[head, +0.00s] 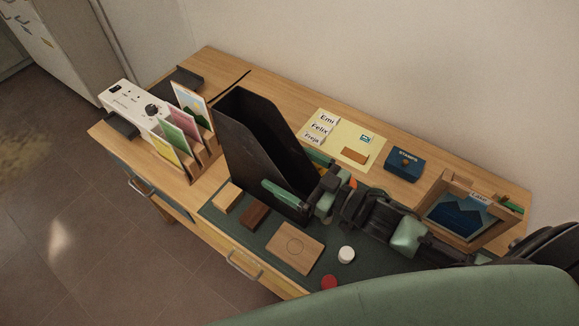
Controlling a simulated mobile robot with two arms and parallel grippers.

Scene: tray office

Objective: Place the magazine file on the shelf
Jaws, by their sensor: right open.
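The magazine file (252,150) is a black, open-topped holder with a slanted side. It stands upright on the desk, partly on the dark green mat. My right gripper (287,168) comes in from the right at the file's low end. Its jaws are open, with one green finger in front of the file's near side and the other beyond its far side. I cannot tell whether either finger touches it. My left gripper is not in view. I cannot make out a shelf in this view.
Left of the file stand a card rack (200,160) and a white device (135,105). Wooden blocks (254,213), a wooden board (294,248), and white and red round pieces lie on the mat (225,218). A blue box (404,164) and picture crate (449,185) stand right.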

